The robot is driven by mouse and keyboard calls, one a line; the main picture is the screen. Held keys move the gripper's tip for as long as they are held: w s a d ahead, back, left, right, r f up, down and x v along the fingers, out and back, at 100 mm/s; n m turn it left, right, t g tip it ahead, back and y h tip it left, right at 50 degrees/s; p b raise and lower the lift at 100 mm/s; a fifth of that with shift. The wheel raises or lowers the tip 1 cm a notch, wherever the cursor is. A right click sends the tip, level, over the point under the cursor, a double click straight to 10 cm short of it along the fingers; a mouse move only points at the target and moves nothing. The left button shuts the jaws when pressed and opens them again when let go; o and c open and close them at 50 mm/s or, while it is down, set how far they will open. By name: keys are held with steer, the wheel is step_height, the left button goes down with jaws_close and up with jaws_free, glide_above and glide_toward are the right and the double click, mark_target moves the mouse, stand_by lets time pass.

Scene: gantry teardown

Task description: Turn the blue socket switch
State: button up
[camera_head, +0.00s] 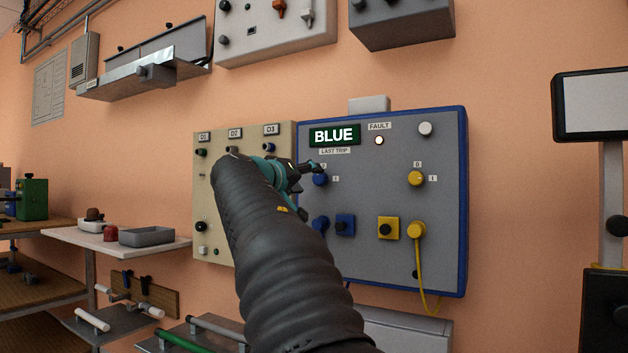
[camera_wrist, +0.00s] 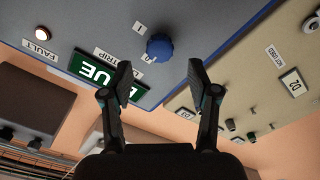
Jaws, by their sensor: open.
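The blue socket switch (camera_head: 320,179) is a round knob on the left of the grey panel (camera_head: 375,205), under the display reading BLUE. A 0 mark and a 1 mark stand near it. In the wrist view the blue knob (camera_wrist: 159,47) lies ahead of the fingertips, roughly centred between them. My gripper (camera_head: 313,167) is just in front of the knob and partly hides it in the head view. In the wrist view my gripper (camera_wrist: 160,76) is open, with nothing between its fingers. I cannot tell how far it is from the knob.
A yellow switch (camera_head: 416,178) sits right of the blue one. Below are a blue socket (camera_head: 345,224), a blue plug (camera_head: 320,224), a yellow socket (camera_head: 388,228) and a yellow plug (camera_head: 416,230) with a hanging cable. A beige panel (camera_head: 215,225) adjoins on the left. The fault lamp (camera_head: 379,140) glows.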

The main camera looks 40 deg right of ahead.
steer(key=v, duration=0.6)
steer(key=shift+a, duration=0.1)
stand_by(0.4)
